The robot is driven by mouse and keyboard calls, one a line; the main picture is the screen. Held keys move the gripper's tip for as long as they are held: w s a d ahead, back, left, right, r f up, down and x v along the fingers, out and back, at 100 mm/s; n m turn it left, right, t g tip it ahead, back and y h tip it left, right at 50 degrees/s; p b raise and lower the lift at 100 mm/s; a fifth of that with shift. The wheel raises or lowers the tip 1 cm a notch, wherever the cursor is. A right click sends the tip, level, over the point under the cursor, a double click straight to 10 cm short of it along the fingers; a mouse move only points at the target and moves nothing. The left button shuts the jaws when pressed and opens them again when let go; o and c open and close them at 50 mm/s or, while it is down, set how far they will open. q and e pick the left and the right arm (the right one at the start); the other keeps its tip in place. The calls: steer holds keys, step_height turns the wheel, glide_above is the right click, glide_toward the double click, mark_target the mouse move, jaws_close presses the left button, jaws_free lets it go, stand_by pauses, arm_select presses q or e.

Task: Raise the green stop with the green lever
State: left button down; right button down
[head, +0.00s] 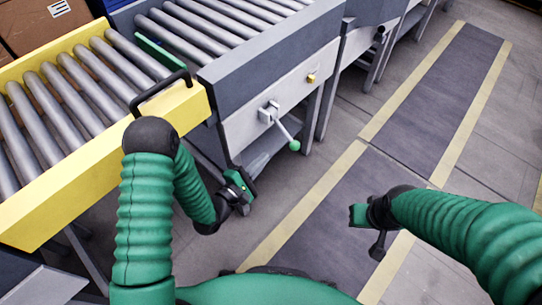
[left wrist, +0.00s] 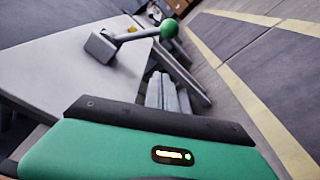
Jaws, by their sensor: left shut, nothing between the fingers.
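The green stop (head: 158,54) is a flat green bar lying low between rollers, where the yellow conveyor meets the grey one. The green lever (head: 283,130) sticks out of the grey conveyor's side panel and slants down to a green ball knob (head: 294,146). In the left wrist view the lever (left wrist: 137,35) shows ahead, with its knob (left wrist: 169,28) at top centre. My left gripper (head: 242,184) is shut and empty, below and left of the knob, apart from it. My right gripper (head: 358,214) hangs over the floor, far from the lever; its fingers are unclear.
A yellow conveyor section (head: 100,160) with a black handle (head: 160,88) stands at left, close to my left arm. A small yellow-orange part (head: 311,78) sits on the grey panel (head: 240,130). Cardboard boxes (head: 45,22) stand at back left. The marked floor lane (head: 400,150) at right is clear.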

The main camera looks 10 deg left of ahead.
mark_target(282, 129)
arm_select(q)
steer(key=w+d+r+b, duration=0.1)
steer(key=w+d, duration=0.3)
steer(key=d, duration=0.2)
steer(key=shift+w+d+r, duration=0.15)
steer(key=shift+w+d, duration=0.05)
steer(key=shift+w, duration=0.2)
